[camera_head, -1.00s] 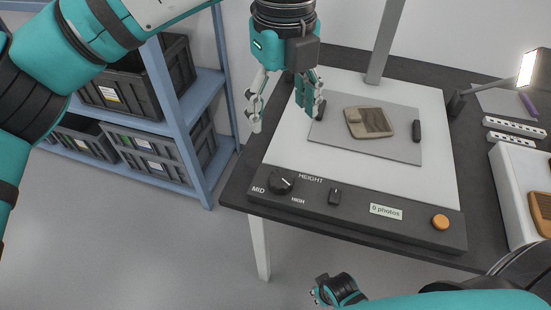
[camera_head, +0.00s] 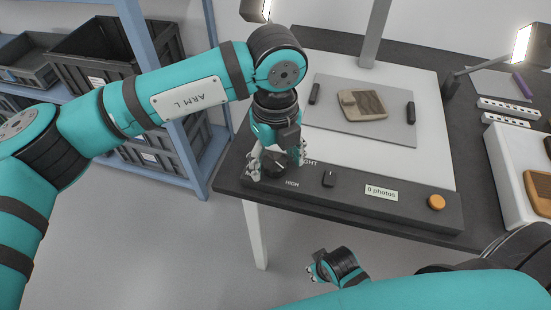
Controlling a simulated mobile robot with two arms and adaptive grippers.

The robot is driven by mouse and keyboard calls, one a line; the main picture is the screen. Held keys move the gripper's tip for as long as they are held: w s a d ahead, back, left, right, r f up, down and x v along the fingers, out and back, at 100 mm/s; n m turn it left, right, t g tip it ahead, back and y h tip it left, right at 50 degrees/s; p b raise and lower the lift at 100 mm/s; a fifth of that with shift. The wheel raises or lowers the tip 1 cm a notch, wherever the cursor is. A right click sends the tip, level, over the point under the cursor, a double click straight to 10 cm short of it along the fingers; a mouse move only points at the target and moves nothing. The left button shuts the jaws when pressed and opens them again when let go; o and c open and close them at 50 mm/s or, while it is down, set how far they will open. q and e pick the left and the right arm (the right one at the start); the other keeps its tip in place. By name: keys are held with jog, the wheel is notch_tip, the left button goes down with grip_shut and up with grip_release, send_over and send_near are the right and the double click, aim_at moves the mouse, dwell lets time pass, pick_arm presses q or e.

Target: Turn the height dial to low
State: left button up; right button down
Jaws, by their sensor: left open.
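The black height dial (camera_head: 274,163) sits at the left end of the dark control panel (camera_head: 405,207) on the front of the stand. My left gripper (camera_head: 276,170) is open above the dial, with its fingers on either side. I cannot tell whether they touch it. The gripper hides the MID label and part of the HEIGHT label; HIGH (camera_head: 292,184) still shows. The dial's pointer setting is unclear. My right gripper (camera_head: 318,272) is at the bottom, in front of the table and away from the panel; its jaws are too small to read.
A small black switch (camera_head: 329,179), a "0 photos" display (camera_head: 381,193) and an orange button (camera_head: 437,202) are on the panel. A brown sherd (camera_head: 363,105) lies on the grey plate (camera_head: 325,119) behind. Lamps (camera_head: 521,43) flank the stand. A blue shelf (camera_head: 196,160) with bins stands left.

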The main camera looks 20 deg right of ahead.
pick_arm(q)
jog(key=shift+f, duration=0.1)
jog(key=c, duration=1.1)
jog(key=shift+c, duration=0.4)
